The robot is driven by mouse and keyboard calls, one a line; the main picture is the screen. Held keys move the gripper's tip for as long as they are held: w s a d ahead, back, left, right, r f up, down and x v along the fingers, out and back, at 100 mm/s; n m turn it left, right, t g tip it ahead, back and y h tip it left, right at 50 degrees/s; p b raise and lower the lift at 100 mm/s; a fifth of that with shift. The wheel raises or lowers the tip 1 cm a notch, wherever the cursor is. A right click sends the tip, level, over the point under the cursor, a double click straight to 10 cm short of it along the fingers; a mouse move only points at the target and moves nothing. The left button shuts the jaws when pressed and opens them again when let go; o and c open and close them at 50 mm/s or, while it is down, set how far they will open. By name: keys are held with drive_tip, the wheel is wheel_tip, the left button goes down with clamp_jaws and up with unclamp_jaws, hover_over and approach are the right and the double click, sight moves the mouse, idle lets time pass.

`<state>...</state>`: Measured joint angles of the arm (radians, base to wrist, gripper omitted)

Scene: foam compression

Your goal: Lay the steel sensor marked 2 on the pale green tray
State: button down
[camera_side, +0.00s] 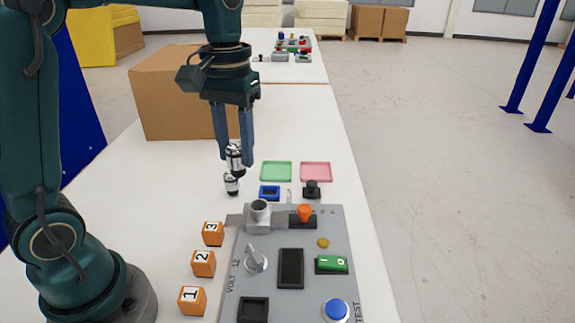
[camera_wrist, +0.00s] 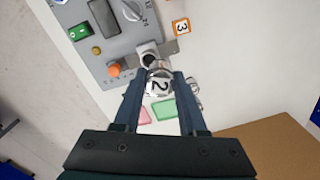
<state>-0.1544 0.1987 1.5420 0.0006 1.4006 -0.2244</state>
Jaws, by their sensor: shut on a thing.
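My gripper (camera_side: 234,158) is shut on a steel sensor (camera_side: 236,158), a silver cylinder with dark bands. In the wrist view the held sensor (camera_wrist: 159,83) shows a 2 on its top, between the two fingers (camera_wrist: 158,84). The pale green tray (camera_side: 276,171) lies empty on the table, to the right of the held sensor; it also shows in the wrist view (camera_wrist: 163,110). A second steel sensor (camera_side: 231,184) stands just below the held one in the side view. Its marking cannot be read.
A pink tray (camera_side: 316,171) lies right of the green one. A grey panel (camera_side: 290,225) with knobs and buttons is in front. Numbered orange blocks (camera_side: 203,263) stand left of it. A blue device (camera_side: 269,192) lies near the trays. A cardboard box (camera_side: 175,95) stands behind.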

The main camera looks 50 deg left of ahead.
drive_tip(key=m, duration=0.1)
drive_tip(key=s+m, duration=0.1)
drive_tip(key=shift+s+r+m, duration=0.1)
drive_tip(key=shift+r+m, duration=0.15)
drive_tip(key=shift+m, duration=0.15)
drive_tip(key=shift+s+m, duration=0.2)
drive_tip(key=shift+m, duration=0.6)
drive_tip(key=shift+w+a+f, duration=0.15)
drive_tip(key=shift+w+f, duration=0.05)
drive_tip(key=shift+w, duration=0.05)
drive_tip(key=s+a+f+n, duration=0.2)
drive_tip(key=s+a+n, duration=0.3)
drive_tip(key=a, duration=0.5)
drive_tip(key=s+a+f+n, duration=0.2)
drive_tip(key=s+a+n, duration=0.25)
drive_tip(key=a, duration=0.55)
hover_over(202, 199)
drive_tip(key=shift+m, duration=0.25)
wheel_tip(202, 199, down, 6)
drive_tip(key=shift+f, duration=2.2)
drive_tip(key=shift+f, duration=0.1)
